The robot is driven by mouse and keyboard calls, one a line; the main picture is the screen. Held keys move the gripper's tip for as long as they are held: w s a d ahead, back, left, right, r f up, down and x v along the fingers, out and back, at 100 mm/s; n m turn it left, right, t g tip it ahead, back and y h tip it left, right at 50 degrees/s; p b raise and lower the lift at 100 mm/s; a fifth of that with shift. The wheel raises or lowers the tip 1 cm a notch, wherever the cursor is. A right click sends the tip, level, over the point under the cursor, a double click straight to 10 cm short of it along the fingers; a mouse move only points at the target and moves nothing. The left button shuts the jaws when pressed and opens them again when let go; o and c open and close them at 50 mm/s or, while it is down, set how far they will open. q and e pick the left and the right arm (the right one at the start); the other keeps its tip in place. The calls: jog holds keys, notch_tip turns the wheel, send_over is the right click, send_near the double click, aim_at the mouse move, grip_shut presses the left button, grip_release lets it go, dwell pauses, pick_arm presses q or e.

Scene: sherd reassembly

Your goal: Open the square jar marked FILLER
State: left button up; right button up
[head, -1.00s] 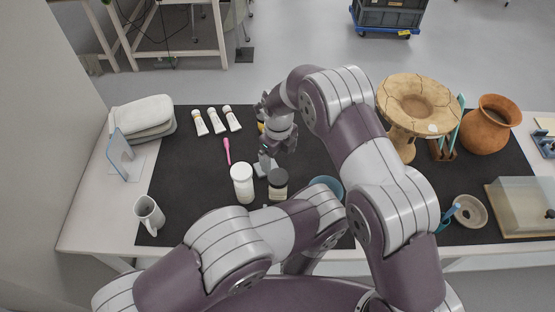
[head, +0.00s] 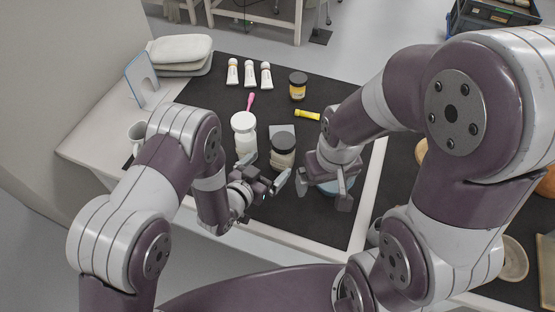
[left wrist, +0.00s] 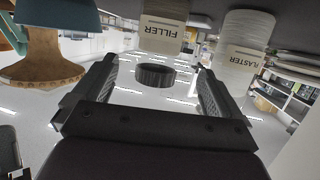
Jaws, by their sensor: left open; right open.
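The FILLER jar (head: 283,158) stands on the black mat with its black lid (head: 282,141) on top. In the left wrist view its label (left wrist: 162,31) reads FILLER upside down, and the dark lid (left wrist: 155,75) lies between my finger pads in the picture. My left gripper (head: 266,180) is open at the near side of the jar, apparently not touching it; it also shows in the left wrist view (left wrist: 145,95).
A white-lidded jar (head: 244,140), labelled PLASTER in the left wrist view (left wrist: 243,55), stands close left of the FILLER jar. Behind are a yellow jar (head: 298,88), a yellow tube (head: 307,114), a pink tool (head: 250,101) and white tubes (head: 249,74). A mug (head: 137,133) is left.

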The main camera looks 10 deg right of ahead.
aim_at(287, 138)
pick_arm(q)
jog(key=x, duration=0.8)
jog(key=shift+w+d+p, duration=0.3)
jog(key=shift+p, duration=0.1)
jog(key=c, duration=1.4)
jog(key=shift+r, duration=0.15)
jog(key=shift+c, duration=0.2)
jog(key=shift+r+p, duration=0.35)
jog(key=shift+p, duration=0.05)
jog(key=r+p, duration=0.1)
jog(key=r, duration=0.1)
jog(key=r+p, duration=0.2)
jog(key=shift+s+r, duration=0.1)
jog(key=shift+s, duration=0.1)
jog(key=s+d+r+p, duration=0.1)
jog(key=s+r, duration=0.1)
jog(key=s, duration=0.1)
jog(key=s+d+r+p, duration=0.2)
jog(key=s, duration=0.2)
jog(key=s+d+r+p, duration=0.1)
jog(key=s+r+p, duration=0.1)
jog(key=s, duration=0.1)
jog(key=shift+s+d, duration=0.15)
jog(key=shift+d, duration=0.25)
jog(key=o, duration=0.8)
jog(key=shift+c, duration=0.2)
jog(key=c, duration=1)
